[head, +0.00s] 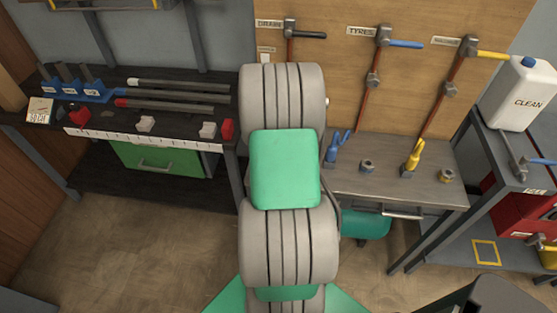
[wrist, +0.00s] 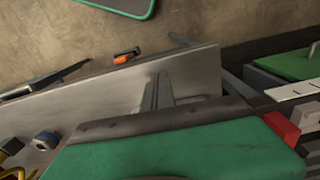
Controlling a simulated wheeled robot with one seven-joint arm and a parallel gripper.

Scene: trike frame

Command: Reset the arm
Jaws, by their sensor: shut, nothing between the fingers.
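My arm, with ribbed grey joints and green covers, stands up the middle of the head view. My gripper is hidden behind it there. In the wrist view my gripper (wrist: 157,88) shows as narrow grey fingers beyond a green and dark housing. The fingers are together with nothing between them. They are over or near the grey workbench top (wrist: 95,105); whether they touch it I cannot tell.
The grey workbench (head: 390,165) holds a blue tool (head: 335,147), a yellow tool (head: 412,155) and nuts. A dark bench (head: 60,140) with rods stands left. A white jug (head: 520,92) stands right. A teal seat (head: 365,223) is under the bench. Floor is clear at lower left.

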